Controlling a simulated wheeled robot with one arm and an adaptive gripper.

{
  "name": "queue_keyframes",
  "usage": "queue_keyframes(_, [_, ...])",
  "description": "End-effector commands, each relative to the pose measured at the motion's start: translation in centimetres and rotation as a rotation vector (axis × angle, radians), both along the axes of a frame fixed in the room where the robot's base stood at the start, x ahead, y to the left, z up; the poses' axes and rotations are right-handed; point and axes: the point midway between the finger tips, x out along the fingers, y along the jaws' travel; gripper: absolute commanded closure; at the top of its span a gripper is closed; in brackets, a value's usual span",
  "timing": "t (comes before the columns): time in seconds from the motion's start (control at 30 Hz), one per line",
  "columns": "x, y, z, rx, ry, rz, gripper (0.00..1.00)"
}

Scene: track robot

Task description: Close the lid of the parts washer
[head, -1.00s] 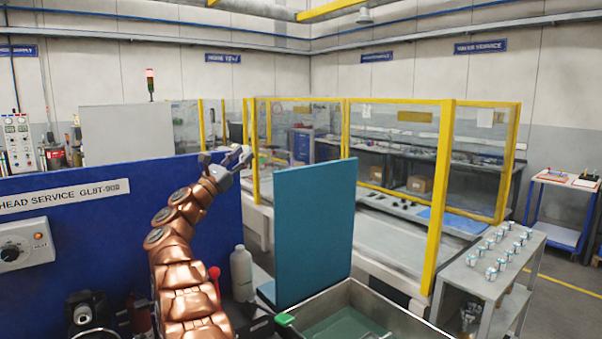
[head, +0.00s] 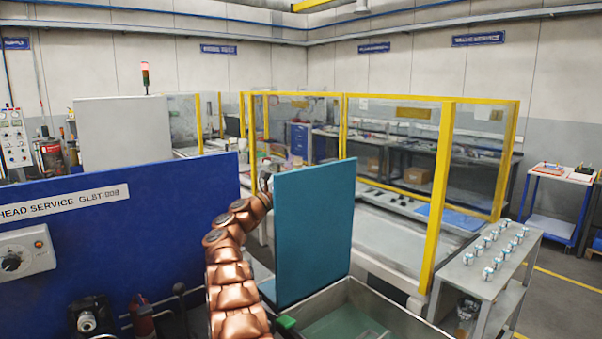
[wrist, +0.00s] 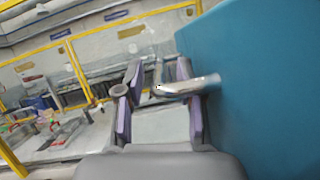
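The parts washer (head: 402,309) is a grey metal tank with a greenish inside at the bottom of the head view. Its lid (head: 314,232), a flat teal panel, stands upright and open; it fills the right side of the wrist view (wrist: 265,85). A shiny metal handle (wrist: 205,83) sticks out from the lid. My gripper (head: 266,180) is at the lid's upper left edge, partly hidden behind it. In the wrist view its fingers (wrist: 160,98) are spread, with the handle's end between or just beyond them. I cannot tell whether they touch it.
A blue panel (head: 120,215) stands left of my arm. Yellow-framed clear guards (head: 446,190) enclose a bench behind the washer. A grey shelf cart (head: 480,270) with several small parts stands to the right. A green block (head: 286,322) is at the tank's corner.

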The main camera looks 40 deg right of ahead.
Motion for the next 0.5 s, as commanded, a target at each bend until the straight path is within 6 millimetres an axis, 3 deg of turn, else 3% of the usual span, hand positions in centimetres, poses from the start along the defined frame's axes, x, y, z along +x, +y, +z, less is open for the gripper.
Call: queue_keyframes(0.5, [0.02,-0.79,0.26,0.001,0.002,0.005,0.65])
